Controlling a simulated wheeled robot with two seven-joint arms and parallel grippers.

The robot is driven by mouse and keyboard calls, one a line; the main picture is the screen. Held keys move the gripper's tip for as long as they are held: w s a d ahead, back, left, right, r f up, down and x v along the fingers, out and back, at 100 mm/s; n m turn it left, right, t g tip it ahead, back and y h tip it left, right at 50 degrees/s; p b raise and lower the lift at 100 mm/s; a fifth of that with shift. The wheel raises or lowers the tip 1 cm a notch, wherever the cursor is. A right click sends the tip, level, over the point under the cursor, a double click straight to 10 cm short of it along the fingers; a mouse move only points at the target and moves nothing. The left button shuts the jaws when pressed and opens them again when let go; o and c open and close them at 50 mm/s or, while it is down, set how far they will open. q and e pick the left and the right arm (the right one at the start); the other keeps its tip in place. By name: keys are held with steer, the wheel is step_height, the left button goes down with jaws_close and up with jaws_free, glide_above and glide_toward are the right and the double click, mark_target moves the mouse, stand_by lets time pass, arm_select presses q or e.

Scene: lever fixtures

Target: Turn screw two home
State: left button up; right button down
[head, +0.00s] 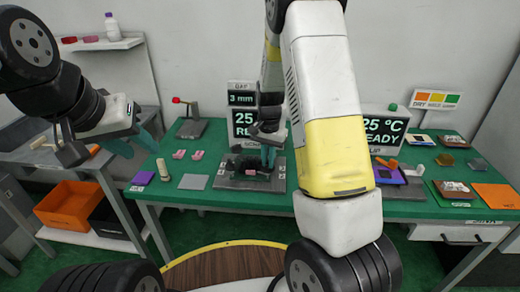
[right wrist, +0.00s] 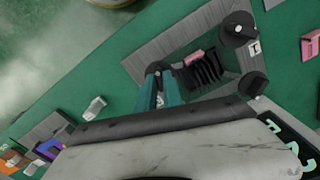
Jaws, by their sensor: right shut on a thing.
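A grey fixture plate (head: 231,182) lies on the green table. In the right wrist view it carries a black ridged block (right wrist: 208,72) with a pink piece (right wrist: 194,57) beside it. Dark round screw knobs stand around the block: one near a tag reading 1 (right wrist: 238,28) and another nearer the camera (right wrist: 253,84). My right gripper (head: 268,153) reaches down to the fixture, its teal fingers (right wrist: 160,82) shut on a dark screw knob (right wrist: 157,67), mostly hidden by the fingers; its number is unreadable. My left gripper (head: 135,146) is open and empty over the table's left side.
Displays (head: 243,122) stand behind the fixture, one reading 3 mm. Pink pieces (head: 179,154), a grey square (head: 193,182) and a cream cylinder (head: 163,169) lie to the left. An orange bin (head: 68,207) is beyond the table's left edge. My right arm hides the table's middle right.

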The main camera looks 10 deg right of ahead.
steer(key=m, duration=0.4)
steer(key=shift+w+r+m, duration=0.1)
steer(key=shift+m, duration=0.3)
stand_by(0.4)
steer(key=c, duration=1.5)
jaws_free()
steer(key=shift+r, duration=3.85)
steer(key=shift+r, duration=0.1)
steer(key=s+r+n+t, duration=0.2)
steer(key=s+r+n, duration=0.2)
steer(key=s+r, duration=0.2)
steer(key=s+a+r+n+t+y, duration=0.1)
steer(key=s+r+n, duration=0.3)
steer(key=s, duration=0.6)
steer(key=s+a+r+n+t+y, duration=0.1)
steer(key=s+r+n+t, duration=0.2)
steer(key=s+r, duration=0.5)
steer(key=shift+n, duration=0.8)
